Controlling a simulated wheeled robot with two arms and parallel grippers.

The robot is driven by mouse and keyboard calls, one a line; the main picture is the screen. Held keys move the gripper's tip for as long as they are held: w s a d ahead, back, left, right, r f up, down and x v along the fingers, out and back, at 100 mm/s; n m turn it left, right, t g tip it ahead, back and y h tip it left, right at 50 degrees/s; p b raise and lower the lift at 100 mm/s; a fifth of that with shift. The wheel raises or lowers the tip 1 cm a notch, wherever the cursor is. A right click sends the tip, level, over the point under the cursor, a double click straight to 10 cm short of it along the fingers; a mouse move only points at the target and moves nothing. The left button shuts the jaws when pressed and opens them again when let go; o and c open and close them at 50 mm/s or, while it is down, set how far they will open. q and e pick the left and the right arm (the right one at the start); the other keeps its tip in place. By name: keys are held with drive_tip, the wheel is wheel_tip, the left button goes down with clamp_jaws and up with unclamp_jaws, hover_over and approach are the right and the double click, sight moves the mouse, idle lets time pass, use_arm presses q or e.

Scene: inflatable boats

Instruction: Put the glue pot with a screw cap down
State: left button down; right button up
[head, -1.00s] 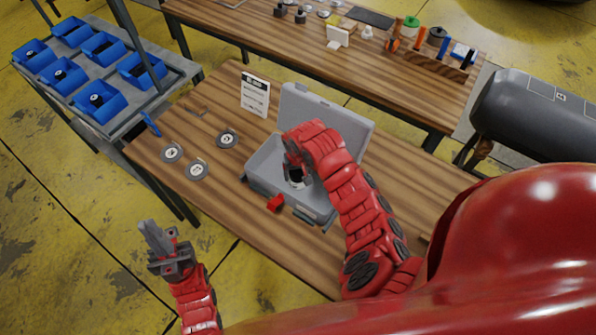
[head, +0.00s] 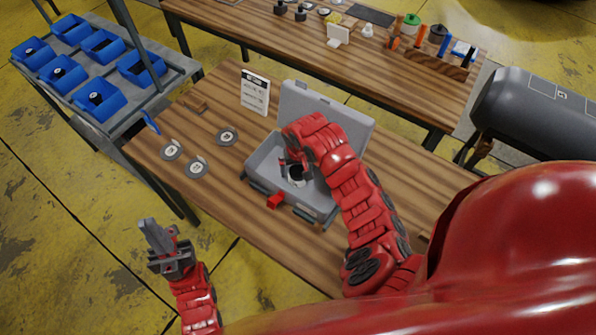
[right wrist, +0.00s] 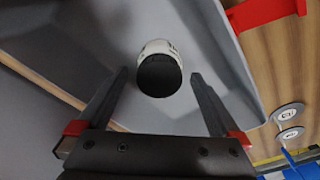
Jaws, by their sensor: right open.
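The glue pot, white with a black screw cap, stands inside the open grey case (head: 262,172) on the near table. It shows in the right wrist view (right wrist: 159,70) and partly in the head view (head: 297,174). My right gripper (right wrist: 162,85) is open, with one finger on each side of the pot and gaps between the fingers and the pot. In the head view my right gripper (head: 293,164) is over the case, partly hidden by its own arm. My left gripper (head: 161,240) is away from the table at lower left; its finger gap is unclear.
Several round discs (head: 197,167) and a white sign (head: 255,92) are on the near table, left of the case. The case's raised lid (head: 325,108) stands behind my right gripper. A red latch (head: 275,201) is at its front. Blue bins (head: 94,97) stand far left.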

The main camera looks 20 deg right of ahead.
sight(298, 170)
wheel_tip(298, 170, up, 5)
drive_tip(key=shift+s+f+b, duration=0.1)
drive_tip(key=shift+s+b, duration=0.05)
drive_tip(key=shift+b, duration=0.55)
drive_tip(key=r, duration=0.2)
drive_tip(key=r+p, duration=0.1)
drive_tip(key=s+r+p, duration=0.1)
drive_tip(key=r, duration=0.1)
drive_tip(key=shift+r, duration=0.3)
